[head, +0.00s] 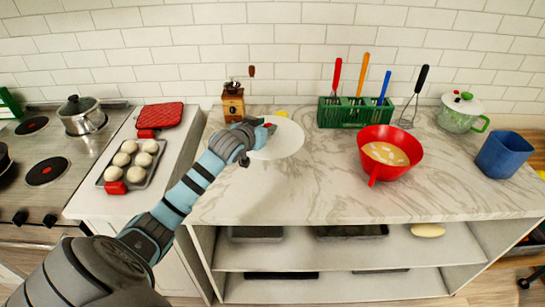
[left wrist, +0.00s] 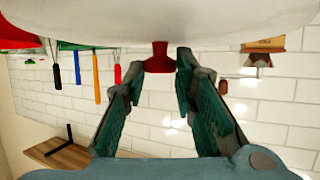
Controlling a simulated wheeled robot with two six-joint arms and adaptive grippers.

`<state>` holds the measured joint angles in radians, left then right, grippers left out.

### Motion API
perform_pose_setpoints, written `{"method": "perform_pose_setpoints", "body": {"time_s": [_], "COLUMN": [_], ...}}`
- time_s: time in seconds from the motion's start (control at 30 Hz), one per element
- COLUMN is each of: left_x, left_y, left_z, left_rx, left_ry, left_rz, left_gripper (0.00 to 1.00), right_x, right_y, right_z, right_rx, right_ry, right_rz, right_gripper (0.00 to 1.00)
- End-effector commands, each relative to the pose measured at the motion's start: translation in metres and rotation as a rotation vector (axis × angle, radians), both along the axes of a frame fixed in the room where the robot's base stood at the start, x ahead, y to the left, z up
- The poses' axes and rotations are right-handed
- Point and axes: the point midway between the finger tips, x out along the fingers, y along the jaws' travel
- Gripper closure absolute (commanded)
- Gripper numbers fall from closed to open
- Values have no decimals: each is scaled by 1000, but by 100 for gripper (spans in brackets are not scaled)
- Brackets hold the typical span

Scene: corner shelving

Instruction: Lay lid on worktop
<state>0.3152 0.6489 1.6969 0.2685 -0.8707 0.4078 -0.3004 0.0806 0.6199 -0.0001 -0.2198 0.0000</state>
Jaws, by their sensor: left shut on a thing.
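A round white lid (head: 278,140) is over the back left part of the marble worktop (head: 310,190). My left gripper (head: 262,128) is shut on its small red knob, coming in from the left. In the left wrist view, which is upside down, the fingers (left wrist: 163,75) stand on either side of the red knob (left wrist: 160,57). The pale lid (left wrist: 160,22) fills the top of that view. I cannot tell whether its rim touches the worktop. My right gripper is not in view.
A wooden grinder (head: 233,103) stands behind left of the lid. A green utensil rack (head: 350,112), a red bowl (head: 390,152), a pot with green handles (head: 460,113) and a blue container (head: 503,155) stand to the right. The worktop in front is clear.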

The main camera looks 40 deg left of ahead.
Motion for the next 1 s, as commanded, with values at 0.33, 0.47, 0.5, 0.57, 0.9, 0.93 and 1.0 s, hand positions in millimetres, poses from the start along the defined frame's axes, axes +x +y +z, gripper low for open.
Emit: {"method": "perform_pose_setpoints", "body": {"time_s": [0.33,0.47,0.5,0.57,0.9,0.93,1.0], "left_x": [0,0,0,0,0,0,0], "left_y": [0,0,0,0,0,0,0], "left_z": [-85,-112,-117,-118,-119,-118,-118], "left_rx": [-1,-1,-1,1,1,1,1], "left_ry": [1,1,1,-1,-1,-1,-1], "left_rz": [1,1,1,1,1,1,1], "left_gripper": [100,100,100,100,64,59,54], "right_x": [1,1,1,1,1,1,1], "right_y": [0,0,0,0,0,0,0], "right_z": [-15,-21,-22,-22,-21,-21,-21], "right_rx": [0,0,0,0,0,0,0], "right_ry": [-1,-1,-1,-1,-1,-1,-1], "right_rz": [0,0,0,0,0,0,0], "right_gripper": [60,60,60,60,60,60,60]}}
